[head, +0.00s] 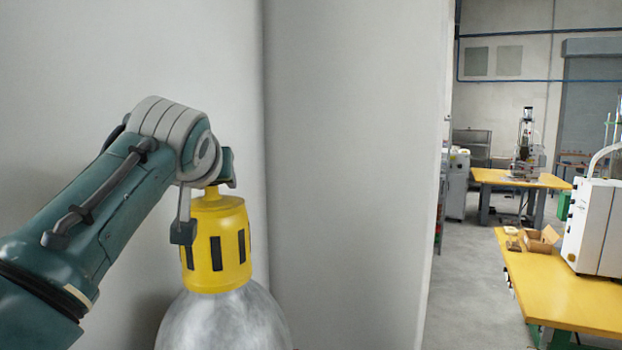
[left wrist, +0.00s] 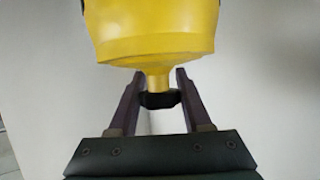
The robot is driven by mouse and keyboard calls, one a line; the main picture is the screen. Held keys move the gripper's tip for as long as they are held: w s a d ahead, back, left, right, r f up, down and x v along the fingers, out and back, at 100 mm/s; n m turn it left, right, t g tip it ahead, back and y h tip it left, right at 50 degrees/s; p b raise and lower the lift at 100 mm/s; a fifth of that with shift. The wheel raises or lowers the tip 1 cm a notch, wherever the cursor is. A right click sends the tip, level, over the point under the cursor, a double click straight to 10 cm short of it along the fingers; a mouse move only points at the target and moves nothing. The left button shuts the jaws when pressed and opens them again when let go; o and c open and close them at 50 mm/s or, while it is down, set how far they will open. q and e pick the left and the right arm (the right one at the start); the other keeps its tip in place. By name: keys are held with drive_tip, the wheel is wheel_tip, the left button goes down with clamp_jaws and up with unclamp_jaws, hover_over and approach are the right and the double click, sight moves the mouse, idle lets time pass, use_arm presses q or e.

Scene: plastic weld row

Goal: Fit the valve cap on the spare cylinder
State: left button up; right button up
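The yellow valve cap (head: 230,225), with dark slots around its side, is upright over the top of the silvery spare cylinder (head: 225,322). No gap shows between them, but I cannot tell whether the cap is fully seated. My left gripper (head: 220,183) is at the knob on top of the cap. In the left wrist view, the cap (left wrist: 152,35) fills the top, and its narrow neck runs between the two fingers of the left gripper (left wrist: 158,85). The fingers appear closed on the knob, whose end looks dark. My right gripper is not in view.
A pale wall or panel (head: 355,180) stands close behind the cylinder. At right is a yellow workbench (head: 560,295) with an open carton (head: 541,240) and a white machine (head: 597,225). Another yellow bench (head: 505,178) stands farther back. Grey floor between them is open.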

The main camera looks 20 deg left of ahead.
use_arm(q)
drive_tip(key=o, duration=0.5)
drive_tip(key=shift+s, duration=0.1)
drive_tip(key=b+v, duration=0.4)
drive_tip(key=v, duration=0.5)
drive_tip(key=s+d+f+m+g+h, duration=0.25)
drive_tip(key=s+f, duration=0.35)
drive_tip(key=f, duration=0.3)
drive_tip(key=s+d+f+m+g+h, duration=0.1)
drive_tip(key=s+d+f+m, duration=0.15)
drive_tip(key=s+f, duration=0.45)
drive_tip(key=s+d+f+m+g+h, duration=0.1)
drive_tip(key=s+d+f+g+h, duration=0.15)
drive_tip(key=s+f, duration=0.35)
drive_tip(key=s+d+f+m+g+h, duration=0.1)
drive_tip(key=s+d+f+m+g, duration=0.15)
drive_tip(key=s+f, duration=0.45)
drive_tip(key=shift+n, duration=0.35)
drive_tip(key=p+v, duration=0.5)
drive_tip(key=w+d+p+v, duration=0.1)
drive_tip(key=p+v, duration=0.4)
drive_tip(key=v, duration=0.1)
drive_tip(key=w+d+r+p+v, duration=0.1)
drive_tip(key=p+v, duration=0.4)
drive_tip(key=shift+w+r, duration=0.15)
drive_tip(key=shift+r, duration=0.15)
